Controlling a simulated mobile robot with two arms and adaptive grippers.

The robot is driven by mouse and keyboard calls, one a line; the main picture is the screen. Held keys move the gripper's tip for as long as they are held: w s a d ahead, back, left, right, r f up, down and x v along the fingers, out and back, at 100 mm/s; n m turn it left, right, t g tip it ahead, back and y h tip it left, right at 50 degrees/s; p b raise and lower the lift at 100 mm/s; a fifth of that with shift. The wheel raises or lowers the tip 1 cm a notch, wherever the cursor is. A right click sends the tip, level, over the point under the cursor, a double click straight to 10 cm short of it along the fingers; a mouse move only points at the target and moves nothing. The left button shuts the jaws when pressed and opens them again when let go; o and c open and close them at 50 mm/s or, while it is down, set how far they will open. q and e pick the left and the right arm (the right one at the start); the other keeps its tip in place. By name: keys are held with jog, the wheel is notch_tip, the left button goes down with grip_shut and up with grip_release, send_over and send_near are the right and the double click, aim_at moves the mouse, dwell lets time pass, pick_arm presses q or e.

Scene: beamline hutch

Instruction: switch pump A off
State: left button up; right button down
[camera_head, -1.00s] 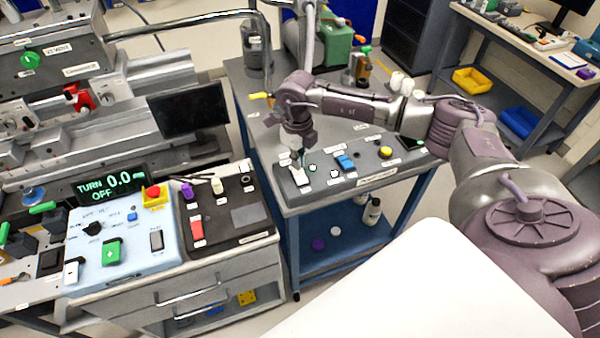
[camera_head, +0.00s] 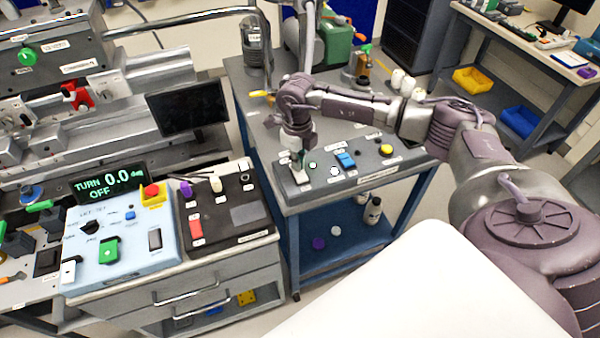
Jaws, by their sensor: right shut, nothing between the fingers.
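The grey control panel (camera_head: 370,172) lies on the dark bench right of centre. A white switch (camera_head: 301,176) sits at its left end, and a blue switch (camera_head: 345,160) and a yellow button (camera_head: 386,150) sit further right. The panel labels are too small to read, so I cannot tell which control is pump A. My right gripper (camera_head: 299,161) points down at the white switch, shut and empty. Its fingertips are at or just above the switch; I cannot tell if they touch. They hide part of it. My left gripper is not in view.
A light blue control box (camera_head: 130,255) with a "TURN 0.0 OFF" display (camera_head: 109,182) and a black panel (camera_head: 228,205) stand to the left. A dark monitor (camera_head: 187,107) is behind them. A green device (camera_head: 335,45) and small bottles stand at the bench's back.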

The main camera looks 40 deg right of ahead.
jog(key=shift+f, duration=0.3)
jog(key=shift+r, duration=0.1)
jog(key=shift+r+p, duration=2)
jog(key=shift+r, duration=1.5)
